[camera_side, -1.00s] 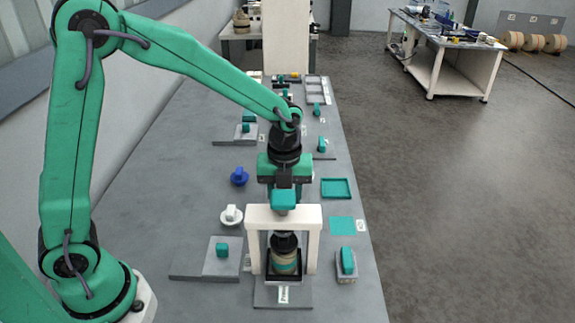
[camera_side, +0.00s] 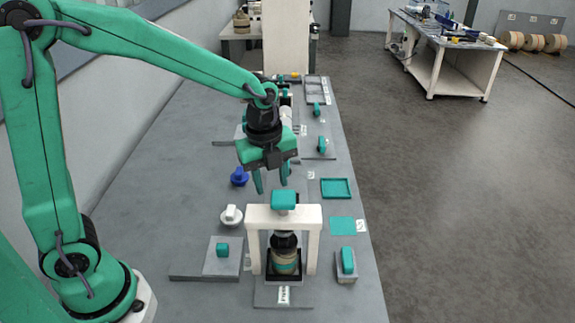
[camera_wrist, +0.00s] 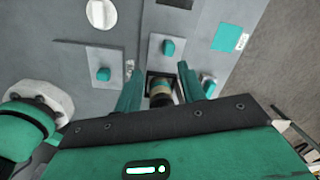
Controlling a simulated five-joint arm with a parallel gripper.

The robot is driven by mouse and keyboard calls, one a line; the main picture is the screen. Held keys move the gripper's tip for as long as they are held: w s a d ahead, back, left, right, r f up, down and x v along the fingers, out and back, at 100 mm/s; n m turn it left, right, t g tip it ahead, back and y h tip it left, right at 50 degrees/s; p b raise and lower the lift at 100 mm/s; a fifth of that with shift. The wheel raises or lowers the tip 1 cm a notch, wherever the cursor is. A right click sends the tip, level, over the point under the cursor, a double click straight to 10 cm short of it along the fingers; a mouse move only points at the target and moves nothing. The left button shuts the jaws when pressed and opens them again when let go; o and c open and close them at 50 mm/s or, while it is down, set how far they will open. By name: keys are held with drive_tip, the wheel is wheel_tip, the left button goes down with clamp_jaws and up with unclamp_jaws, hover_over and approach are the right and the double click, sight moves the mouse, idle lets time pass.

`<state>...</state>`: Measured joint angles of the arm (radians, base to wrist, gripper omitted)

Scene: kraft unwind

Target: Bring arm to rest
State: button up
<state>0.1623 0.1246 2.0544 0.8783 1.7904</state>
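My gripper (camera_side: 271,180) is open and empty in the side view. It hangs tilted above and slightly behind the white arch-shaped frame (camera_side: 312,230), with its teal fingers apart. A teal block (camera_side: 284,199) sits on the top of the frame, clear of the fingers. Under the frame, a banded tan roll (camera_side: 286,262) with a black top stands in a dark holder. In the wrist view, the two teal fingers of my gripper (camera_wrist: 160,88) are spread, and the roll (camera_wrist: 160,97) shows between them.
A white knob (camera_side: 231,215) and a blue knob (camera_side: 239,177) stand left of the frame. A grey plate with a teal block (camera_side: 222,250) lies front left. A teal tray (camera_side: 337,188) and a teal square (camera_side: 342,225) lie to the right. The bench's left side is mostly clear.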

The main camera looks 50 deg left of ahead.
drive_tip(key=s+a+r+n+t, duration=0.2)
drive_tip(key=s+n, duration=0.5)
drive_tip(key=n, duration=0.4)
drive_tip(key=s+a+r+n+t, duration=0.2)
drive_tip(key=s+a+r+n, duration=0.2)
drive_tip(key=s+r+n, duration=0.3)
drive_tip(key=shift+s+r+n+t, duration=0.3)
drive_tip(key=shift+s+n, duration=0.45)
drive_tip(key=shift+n, duration=1.45)
drive_tip(key=shift+a, duration=0.1)
drive_tip(key=shift+c, duration=0.4)
